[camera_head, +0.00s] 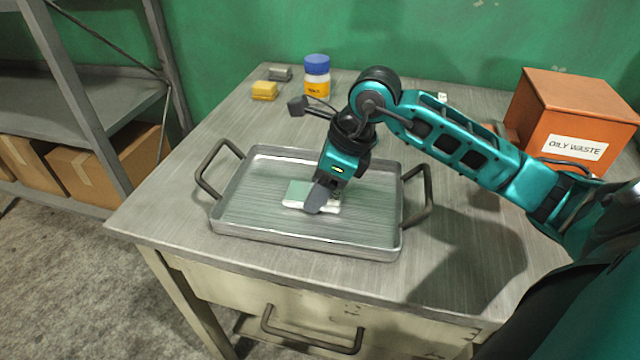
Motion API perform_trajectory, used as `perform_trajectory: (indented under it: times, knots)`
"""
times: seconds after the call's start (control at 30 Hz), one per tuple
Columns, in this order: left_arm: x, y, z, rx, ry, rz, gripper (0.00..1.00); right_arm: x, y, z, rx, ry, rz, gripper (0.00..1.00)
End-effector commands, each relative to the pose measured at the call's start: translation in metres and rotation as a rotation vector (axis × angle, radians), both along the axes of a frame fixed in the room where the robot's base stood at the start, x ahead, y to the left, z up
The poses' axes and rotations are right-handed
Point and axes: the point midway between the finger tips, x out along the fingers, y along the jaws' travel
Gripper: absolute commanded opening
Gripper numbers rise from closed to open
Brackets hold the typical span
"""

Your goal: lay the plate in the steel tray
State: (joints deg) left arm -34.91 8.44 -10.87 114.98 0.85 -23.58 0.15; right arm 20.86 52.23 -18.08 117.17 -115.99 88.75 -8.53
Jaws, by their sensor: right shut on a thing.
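The steel tray (240,226) sits on the workbench, with a dark handle at its left and right ends. My right gripper (318,207) points down over the middle of the tray. It is shut on the plate (298,193), a small pale flat piece with a greenish top. The plate is inside the tray's outline, low over or on its floor; I cannot tell whether it touches. The gripper's fingers cover part of the plate. My left gripper is not in view.
A yellow jar with a blue lid (317,78), a yellow block (264,91) and a grey block (280,73) stand at the back of the workbench (180,200). An orange oily waste bin (570,115) stands at the back right. Metal shelving (90,110) is at the left.

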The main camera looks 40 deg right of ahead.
Motion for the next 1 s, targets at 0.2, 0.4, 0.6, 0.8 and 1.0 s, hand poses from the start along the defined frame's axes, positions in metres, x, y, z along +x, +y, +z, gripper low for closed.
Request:
perform_trajectory:
  times: [0.2, 0.4, 0.6, 0.8, 1.0]
  knots:
    - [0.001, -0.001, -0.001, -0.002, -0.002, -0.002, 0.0, 0.0, 0.0, -0.002, 0.0, 0.0, 0.0, 0.7]
    - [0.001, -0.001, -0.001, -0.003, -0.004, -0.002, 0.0, 0.0, 0.0, -0.002, 0.0, 0.0, 0.0, 0.85]
    - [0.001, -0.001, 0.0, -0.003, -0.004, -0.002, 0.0, 0.0, 0.0, -0.001, 0.0, 0.0, 0.0, 0.85]
    - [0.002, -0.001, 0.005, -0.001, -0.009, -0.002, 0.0, -0.004, -0.005, 0.017, -0.003, -0.004, 0.001, 0.85]
    - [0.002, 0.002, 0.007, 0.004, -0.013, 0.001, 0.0, -0.016, -0.017, 0.058, -0.005, -0.005, -0.001, 0.85]
